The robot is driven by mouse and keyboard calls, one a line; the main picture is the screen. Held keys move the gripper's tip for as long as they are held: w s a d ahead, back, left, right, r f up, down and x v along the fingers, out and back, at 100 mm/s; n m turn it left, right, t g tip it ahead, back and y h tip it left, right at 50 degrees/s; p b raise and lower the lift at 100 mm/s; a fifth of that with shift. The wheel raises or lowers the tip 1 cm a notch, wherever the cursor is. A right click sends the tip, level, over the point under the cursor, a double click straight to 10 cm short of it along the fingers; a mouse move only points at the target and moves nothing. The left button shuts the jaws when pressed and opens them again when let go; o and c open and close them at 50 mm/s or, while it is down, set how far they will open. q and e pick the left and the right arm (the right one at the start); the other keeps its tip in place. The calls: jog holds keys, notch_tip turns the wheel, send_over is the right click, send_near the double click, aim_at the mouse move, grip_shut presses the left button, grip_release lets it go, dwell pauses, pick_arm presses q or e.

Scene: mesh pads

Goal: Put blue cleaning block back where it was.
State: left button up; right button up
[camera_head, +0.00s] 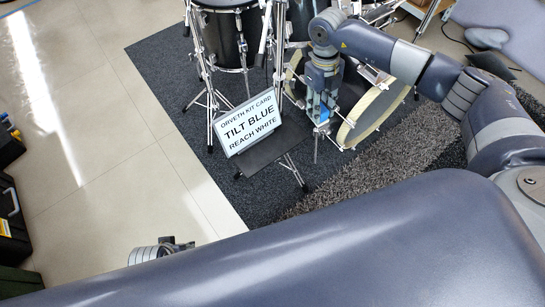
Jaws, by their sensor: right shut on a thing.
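My right gripper (323,126) points down in front of the drum kit and is shut on the blue cleaning block (325,116). Only a small blue patch of the block shows between the fingers. The block is right of a dark stool, and I cannot tell whether it touches anything below. A grey ringed part with dark pieces, which looks like my left wrist and gripper (178,244), shows at lower left. Its fingers are mostly hidden behind my own body.
A white card (248,124) reading "ORVETH KIT CARD, TILT BLUE, REACH WHITE" leans above the dark stool (268,152). Drums (228,38) and chrome stands are behind. A large hoop-rimmed drum (372,118) is close right of the gripper. Pale floor (110,150) at left is clear.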

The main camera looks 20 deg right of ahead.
notch_tip(320, 180, down, 9)
jog(key=w+d+m+y+b, duration=0.25)
jog(key=m+b, duration=0.45)
jog(key=m, duration=0.4)
jog(key=shift+m+t+h, duration=0.35)
jog(key=shift+m+t, duration=0.05)
jog(key=shift+m, duration=0.2)
jog(key=a, duration=0.6)
jog(key=a+f+b, duration=0.1)
jog(key=a, duration=0.2)
jog(key=shift+s, duration=0.3)
jog(key=a, duration=0.6)
jog(key=shift+s+a+f, duration=0.1)
jog(key=shift+a+f, duration=0.05)
jog(key=shift+f, duration=0.2)
pick_arm(q)
jog(key=shift+t, duration=0.4)
jog(key=shift+a+b+v, duration=0.2)
jog(key=shift+b+v, duration=0.15)
jog(key=shift+v, duration=0.9)
jog(key=shift+a+b+v, duration=0.15)
jog(key=shift+b+v, duration=0.2)
jog(key=shift+v, duration=0.9)
pick_arm(e)
jog(key=shift+f, duration=1.7)
pick_arm(q)
jog(key=shift+w, duration=0.15)
